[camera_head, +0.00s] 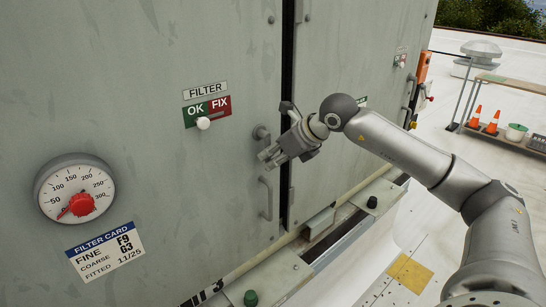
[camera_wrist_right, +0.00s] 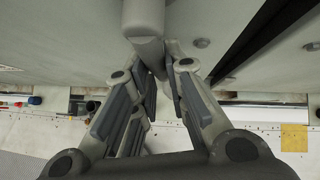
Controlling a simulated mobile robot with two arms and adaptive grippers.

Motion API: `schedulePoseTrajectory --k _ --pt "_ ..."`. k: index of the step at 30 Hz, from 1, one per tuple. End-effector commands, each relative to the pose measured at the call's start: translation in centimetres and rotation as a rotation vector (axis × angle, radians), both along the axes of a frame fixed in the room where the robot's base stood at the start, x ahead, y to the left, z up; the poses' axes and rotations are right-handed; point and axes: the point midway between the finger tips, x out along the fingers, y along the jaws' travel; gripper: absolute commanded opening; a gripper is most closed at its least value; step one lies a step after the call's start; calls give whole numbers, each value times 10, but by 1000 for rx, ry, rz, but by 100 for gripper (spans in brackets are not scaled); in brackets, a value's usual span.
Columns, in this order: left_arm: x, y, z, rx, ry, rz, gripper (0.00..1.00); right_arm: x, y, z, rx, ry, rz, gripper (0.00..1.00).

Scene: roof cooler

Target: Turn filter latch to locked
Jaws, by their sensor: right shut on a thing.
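The filter latch (camera_head: 261,132) is a grey lever on the left cabinet door, near the dark door gap. My right gripper (camera_head: 269,157) is at the latch, just below its rounded top. In the right wrist view the latch (camera_wrist_right: 144,22) is a grey bar coming down from the top edge. Its lower end runs between the fingers of my right gripper (camera_wrist_right: 160,82), which are shut on it. The fingers hide part of the latch, so its exact angle is hard to tell. My left gripper is not in view.
A fixed door handle (camera_head: 266,198) stands just below the gripper. A FILTER OK/FIX plate with a white knob (camera_head: 203,123), a round gauge (camera_head: 75,188) and a filter card (camera_head: 104,252) are further left. A ledge (camera_head: 270,278) runs below the doors. Orange cones (camera_head: 493,122) stand far right.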

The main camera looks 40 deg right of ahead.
Motion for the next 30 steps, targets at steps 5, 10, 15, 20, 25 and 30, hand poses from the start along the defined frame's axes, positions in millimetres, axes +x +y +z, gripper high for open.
schedulePoseTrajectory --k 5,10,15,20,25,30 --pt "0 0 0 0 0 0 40 -1 1 -4 -1 8 3 29" --pt "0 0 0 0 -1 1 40 -1 1 -2 -1 5 2 35" --pt "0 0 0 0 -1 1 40 -1 0 -1 0 3 1 35" --pt "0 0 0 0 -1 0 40 -8 -3 7 -1 2 0 35" --pt "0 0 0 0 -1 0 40 -29 -10 29 -5 2 -3 35" --pt "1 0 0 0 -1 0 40 -53 -16 53 -6 5 -1 35"
